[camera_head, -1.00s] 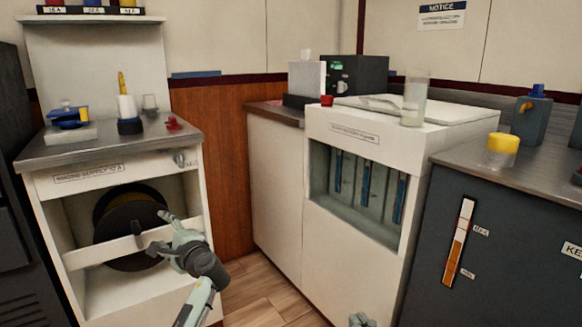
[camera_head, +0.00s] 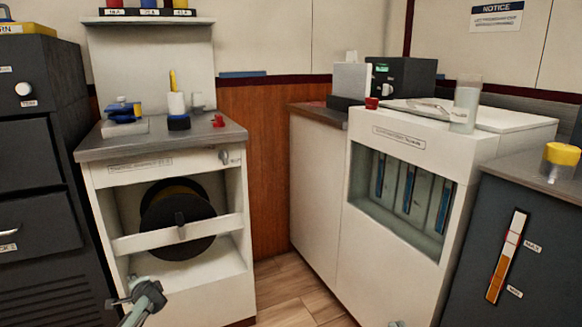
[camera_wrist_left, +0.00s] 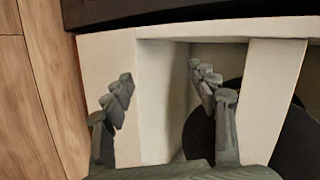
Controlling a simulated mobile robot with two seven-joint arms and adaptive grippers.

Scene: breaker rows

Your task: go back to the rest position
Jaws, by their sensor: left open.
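My left gripper (camera_head: 138,294) is low at the bottom left of the head view, in front of the white cabinet (camera_head: 101,240) with the open front. In the left wrist view its two fingers (camera_wrist_left: 160,88) stand apart with nothing between them. The cabinet's pale frame and part of the dark reel show beyond them. A small grey tip at the bottom edge of the head view, probably my right gripper (camera_head: 396,323), is almost wholly cut off, so its jaws cannot be read.
A black reel (camera_head: 178,225) sits behind a crossbar (camera_head: 140,240) in the cabinet. A dark drawer cabinet (camera_head: 35,150) stands at left. A white unit (camera_head: 380,245) with blue-marked tubes and a dark cabinet (camera_head: 535,255) stand at right. Wooden floor (camera_head: 285,295) shows between.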

